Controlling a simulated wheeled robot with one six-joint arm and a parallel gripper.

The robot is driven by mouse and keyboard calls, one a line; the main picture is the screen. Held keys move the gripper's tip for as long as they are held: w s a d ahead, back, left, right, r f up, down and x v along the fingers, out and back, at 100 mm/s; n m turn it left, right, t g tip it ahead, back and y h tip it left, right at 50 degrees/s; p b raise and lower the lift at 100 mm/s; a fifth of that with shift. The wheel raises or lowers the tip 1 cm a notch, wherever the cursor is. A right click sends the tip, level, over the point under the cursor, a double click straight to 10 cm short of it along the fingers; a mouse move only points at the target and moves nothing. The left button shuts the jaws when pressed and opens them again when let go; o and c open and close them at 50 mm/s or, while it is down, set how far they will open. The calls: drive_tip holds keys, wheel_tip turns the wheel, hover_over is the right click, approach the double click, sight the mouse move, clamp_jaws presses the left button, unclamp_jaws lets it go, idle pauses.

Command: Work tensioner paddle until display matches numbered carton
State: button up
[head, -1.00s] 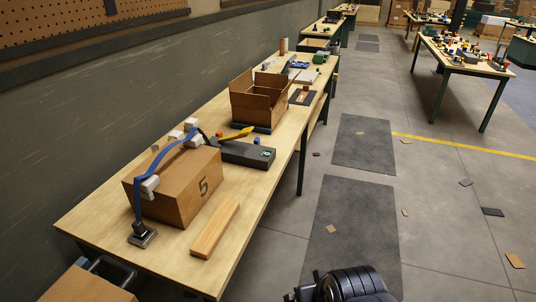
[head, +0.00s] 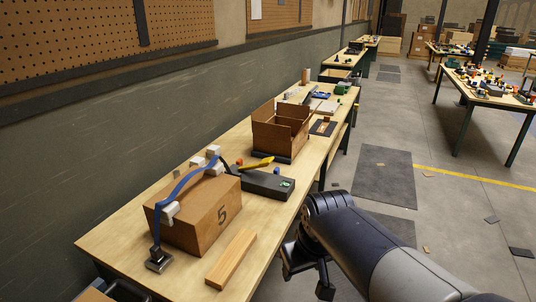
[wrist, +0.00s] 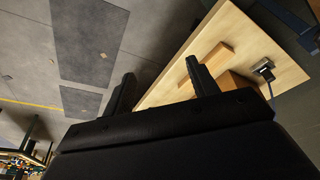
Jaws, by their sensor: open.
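The numbered carton (head: 199,216) is a closed brown box marked 5, on the near part of the wooden bench. A blue strap (head: 176,196) with white corner pieces runs over it to a metal buckle plate (head: 159,262). The dark tensioner (head: 262,184) lies behind the carton, with a small green-lit display (head: 284,184) whose digit is too small to read surely. Its yellow paddle (head: 256,163) lies low and slanted. My gripper (head: 307,281) is open and empty, off the bench's right edge. In the wrist view my open fingers (wrist: 160,88) point toward the bench.
A wood block (head: 232,258) lies right of the carton. An open box (head: 279,134) stands farther along the bench (head: 130,238). Small orange and blue cubes sit near the tensioner. Floor mats (head: 372,175) and scattered scraps lie in the aisle at right.

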drive_tip(key=w+a+r+n, duration=0.1)
drive_tip(key=w+a+r, duration=0.1)
drive_tip(key=w, duration=0.1)
drive_tip(key=w+a+r+n+g, duration=0.1)
drive_tip(key=w+a+r, duration=0.1)
drive_tip(key=w+a, duration=0.1)
drive_tip(key=w+a+r+n+g+p, duration=0.1)
drive_tip(key=w+a+r, duration=0.1)
drive_tip(key=w+a, duration=0.1)
drive_tip(key=shift+w+a+r, duration=0.15)
drive_tip(key=shift+w+a, duration=0.1)
drive_tip(key=c, duration=0.9)
drive_tip(key=shift+w+a, duration=0.1)
drive_tip(key=shift+a, duration=0.05)
clamp_jaws()
drive_tip(key=shift+r, duration=0.1)
